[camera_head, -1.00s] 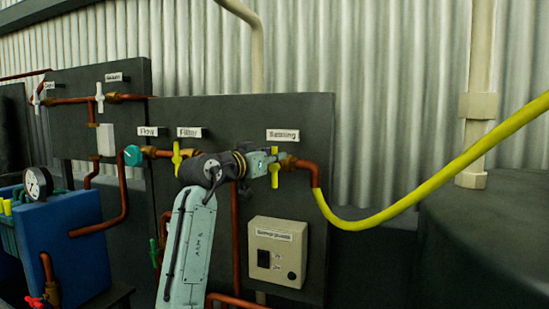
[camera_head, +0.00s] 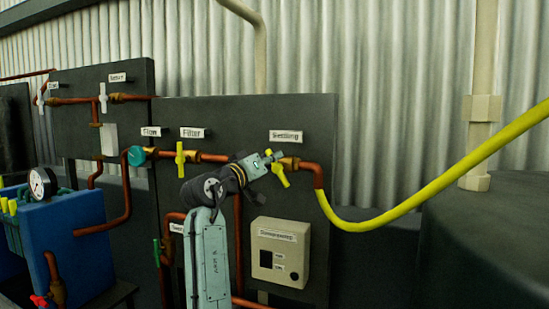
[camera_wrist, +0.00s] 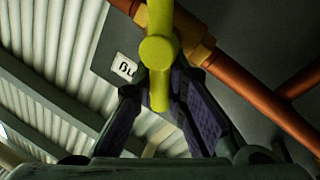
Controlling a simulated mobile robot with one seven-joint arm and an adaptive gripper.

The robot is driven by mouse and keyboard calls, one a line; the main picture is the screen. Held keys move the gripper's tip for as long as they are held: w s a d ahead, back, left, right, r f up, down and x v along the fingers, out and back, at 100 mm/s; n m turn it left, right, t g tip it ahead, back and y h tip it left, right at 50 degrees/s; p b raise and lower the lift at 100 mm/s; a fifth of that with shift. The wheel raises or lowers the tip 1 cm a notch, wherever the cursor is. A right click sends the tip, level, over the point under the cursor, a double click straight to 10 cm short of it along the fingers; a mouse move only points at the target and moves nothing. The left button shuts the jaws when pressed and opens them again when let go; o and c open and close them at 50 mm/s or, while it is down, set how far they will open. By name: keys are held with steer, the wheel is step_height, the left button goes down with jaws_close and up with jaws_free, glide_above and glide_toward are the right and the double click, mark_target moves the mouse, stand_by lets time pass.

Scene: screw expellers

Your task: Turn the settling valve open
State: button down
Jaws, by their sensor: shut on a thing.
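The settling valve has a yellow handle (camera_head: 280,174) on the copper pipe, below a white label reading "Settling" (camera_head: 286,136). The handle is tilted, its lower end pointing down and to the right. My gripper (camera_head: 268,160) reaches it from the left and is shut on it. In the wrist view the yellow handle (camera_wrist: 158,52) with its round hub stands between the two dark fingers of my gripper (camera_wrist: 160,92). The lower end of the handle lies between the fingertips. My gripper hides part of the valve in the head view.
The filter valve (camera_head: 180,159), with an upright yellow handle, and the teal flow valve (camera_head: 137,156) sit to the left. A grey control box (camera_head: 281,252) is below. A yellow hose (camera_head: 430,185) leaves toward the right. A blue tank (camera_head: 75,240) with a gauge stands at left.

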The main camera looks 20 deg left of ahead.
steer(key=n, duration=0.2)
steer(key=n+y, duration=0.1)
steer(key=n, duration=0.1)
steer(key=f+n+t+p, duration=0.1)
steer(key=n, duration=0.1)
steer(key=shift+a+n, duration=0.3)
steer(key=shift+a, duration=0.1)
steer(key=n+y+p, duration=0.1)
steer(key=n, duration=0.3)
steer(key=f+n+t+y+p, duration=0.1)
steer(key=n+y, duration=0.1)
steer(key=n, duration=0.2)
steer(key=shift+a+f, duration=0.2)
steer(key=c, duration=1.6)
jaws_free()
steer(key=v, duration=1.2)
